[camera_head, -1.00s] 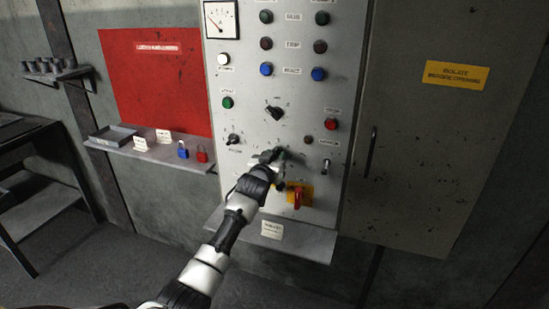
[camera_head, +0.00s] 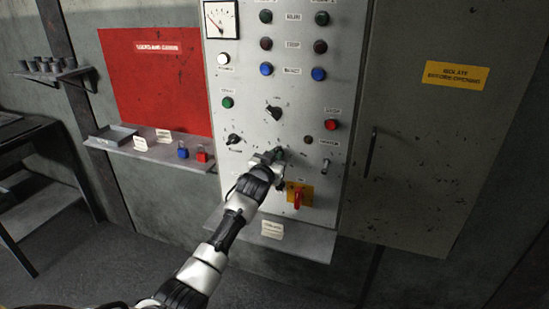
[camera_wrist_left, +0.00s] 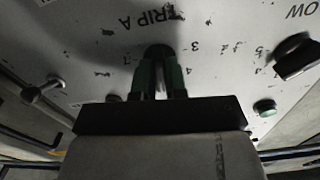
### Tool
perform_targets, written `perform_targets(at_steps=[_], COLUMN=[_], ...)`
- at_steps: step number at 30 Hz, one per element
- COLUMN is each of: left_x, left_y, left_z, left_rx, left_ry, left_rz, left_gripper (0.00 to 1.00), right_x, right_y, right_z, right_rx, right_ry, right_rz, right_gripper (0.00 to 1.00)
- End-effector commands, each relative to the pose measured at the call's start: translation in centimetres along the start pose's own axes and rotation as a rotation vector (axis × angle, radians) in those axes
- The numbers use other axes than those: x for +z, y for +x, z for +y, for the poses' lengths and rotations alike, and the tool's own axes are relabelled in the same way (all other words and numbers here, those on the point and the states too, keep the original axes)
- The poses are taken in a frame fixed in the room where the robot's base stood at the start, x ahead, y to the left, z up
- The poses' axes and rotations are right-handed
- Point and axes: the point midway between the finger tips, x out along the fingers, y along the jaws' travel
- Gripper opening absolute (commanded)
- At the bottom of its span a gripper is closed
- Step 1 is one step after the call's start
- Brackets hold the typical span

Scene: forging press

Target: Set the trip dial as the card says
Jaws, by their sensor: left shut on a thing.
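The trip dial (camera_wrist_left: 157,52) is a dark round knob on the grey panel, under the lettering "TRIP A" and with scale numbers around it in the left wrist view. My left gripper (camera_head: 277,156) is shut on it; its green fingers (camera_wrist_left: 160,80) stand on both sides of the knob. The gripper hides most of the dial and its pointer, so I cannot read the setting. A small pale card (camera_head: 272,229) stands on the ledge below the panel; its writing is too small to read. My right gripper is not in view.
Around the dial are a black selector knob (camera_head: 274,113), a smaller knob (camera_head: 233,139), a toggle switch (camera_head: 326,166) and a red switch on a yellow plate (camera_head: 297,196). A ledge (camera_head: 305,240) juts out below. Padlocks (camera_head: 183,153) stand on the left shelf.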

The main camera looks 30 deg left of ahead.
Motion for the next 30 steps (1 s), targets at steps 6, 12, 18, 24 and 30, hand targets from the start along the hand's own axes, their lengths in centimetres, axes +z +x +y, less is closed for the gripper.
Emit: perform_targets(at_steps=[6,12,18,24,30], left_x=[-0.02,0.00,0.02,0.03,0.06], left_y=[-0.01,-0.01,-0.01,-0.01,-0.01], left_z=[-0.02,0.00,0.05,0.06,0.08], left_rx=[0.001,0.001,0.001,0.001,0.001], left_ry=[0.187,0.369,0.525,0.642,0.709], left_rz=[-0.001,-0.001,0.000,0.000,-0.001], left_gripper=[0.00,0.00,0.00,0.00,0.00], right_x=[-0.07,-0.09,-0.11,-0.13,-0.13], right_y=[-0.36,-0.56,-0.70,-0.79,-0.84], right_z=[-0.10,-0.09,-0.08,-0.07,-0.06], right_rx=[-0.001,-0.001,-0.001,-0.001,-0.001], right_ry=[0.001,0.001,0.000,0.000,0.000], right_rz=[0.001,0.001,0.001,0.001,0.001], right_gripper=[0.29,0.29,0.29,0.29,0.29])
